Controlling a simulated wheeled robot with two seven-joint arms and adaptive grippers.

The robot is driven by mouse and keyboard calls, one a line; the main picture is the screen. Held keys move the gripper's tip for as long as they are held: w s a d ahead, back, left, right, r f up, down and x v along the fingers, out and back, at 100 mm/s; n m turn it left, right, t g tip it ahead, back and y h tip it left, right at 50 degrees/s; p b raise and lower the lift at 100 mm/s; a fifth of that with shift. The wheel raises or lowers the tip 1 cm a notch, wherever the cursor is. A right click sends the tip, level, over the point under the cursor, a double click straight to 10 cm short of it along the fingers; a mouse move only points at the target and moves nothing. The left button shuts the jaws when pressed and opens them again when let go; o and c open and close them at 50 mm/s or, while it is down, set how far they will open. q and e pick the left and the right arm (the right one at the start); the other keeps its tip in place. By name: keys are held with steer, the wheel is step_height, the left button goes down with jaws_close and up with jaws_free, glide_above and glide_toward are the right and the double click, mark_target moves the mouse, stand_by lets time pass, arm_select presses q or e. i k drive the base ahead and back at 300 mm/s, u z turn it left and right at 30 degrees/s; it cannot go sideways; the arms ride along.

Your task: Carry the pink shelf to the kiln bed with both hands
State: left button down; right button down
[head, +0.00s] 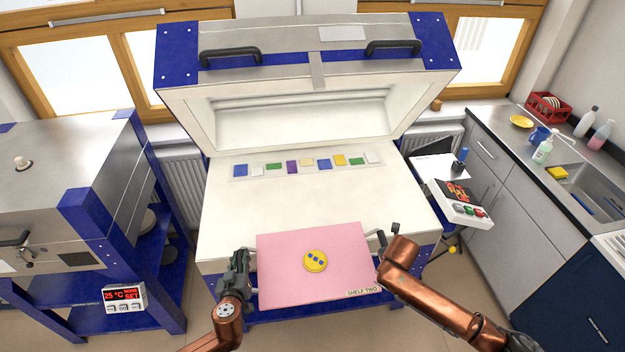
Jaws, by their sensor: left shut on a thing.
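The pink shelf (290,280) is a flat square board marked "SHELF TWO". It appears about level at the front of the open kiln, its far part overlapping the kiln bed (310,203) in the picture. A yellow disc with blue pieces (316,261) lies on its middle. My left gripper (250,270) is shut on the shelf's left side. My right gripper (382,243) is at the shelf's right side, mostly hidden behind my copper arm link, so its jaws cannot be made out. Whether the shelf touches the bed's front edge is hidden.
The kiln lid (310,105) stands raised. A strip of coloured glass samples (305,164) lies along the bed's back; the bed before it is bare. A control box (462,203) stands to the right, a second blue-framed kiln (60,185) to the left, and a sink counter far right.

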mark_target(316, 201)
steer(key=i, duration=1.25)
